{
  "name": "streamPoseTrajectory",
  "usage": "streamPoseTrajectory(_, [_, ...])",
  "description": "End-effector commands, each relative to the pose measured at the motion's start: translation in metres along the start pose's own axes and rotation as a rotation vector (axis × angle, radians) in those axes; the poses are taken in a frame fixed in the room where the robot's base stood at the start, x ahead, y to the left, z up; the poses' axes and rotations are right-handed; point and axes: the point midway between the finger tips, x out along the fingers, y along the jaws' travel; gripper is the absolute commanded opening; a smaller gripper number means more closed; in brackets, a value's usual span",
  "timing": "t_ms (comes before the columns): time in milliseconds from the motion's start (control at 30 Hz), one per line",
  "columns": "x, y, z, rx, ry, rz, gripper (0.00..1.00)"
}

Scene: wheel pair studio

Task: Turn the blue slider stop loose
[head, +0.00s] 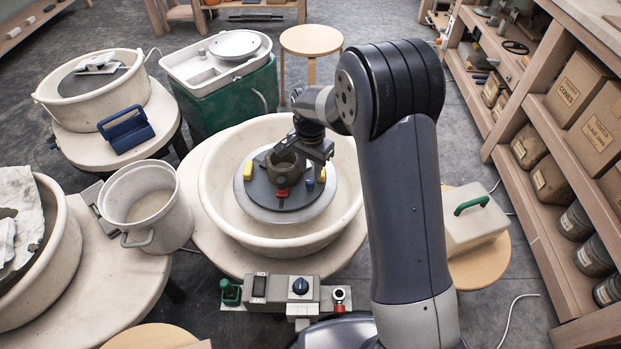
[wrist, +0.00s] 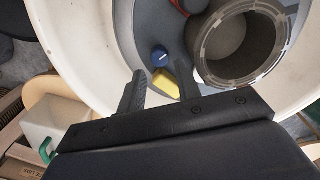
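A grey-brown round pot (wrist: 235,45) stands on the disc to the right of the stop. In the head view my gripper's fingertips are partly hidden.
The cream basin wall (head: 225,227) rings the disc. A red knob (head: 283,193) and another yellow block (head: 248,171) are on the disc. A control panel (head: 290,288) stands in front, a white bucket (head: 150,205) at left, and shelves (head: 545,140) at right.

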Motion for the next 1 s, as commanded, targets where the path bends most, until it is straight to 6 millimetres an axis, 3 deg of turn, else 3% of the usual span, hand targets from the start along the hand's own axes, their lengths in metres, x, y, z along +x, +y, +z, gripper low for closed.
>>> streamPoseTrajectory(100, [0.023, 0.001, 0.001, 0.000, -0.002, 0.003, 0.32])
streamPoseTrajectory(300, [0.043, 0.001, 0.000, 0.000, -0.001, 0.001, 0.32])
streamPoseTrajectory(667, [0.046, 0.000, 0.000, -0.001, 0.000, 0.000, 0.31])
streamPoseTrajectory(1000, [0.045, 0.000, 0.000, -0.001, 0.000, 0.000, 0.04])
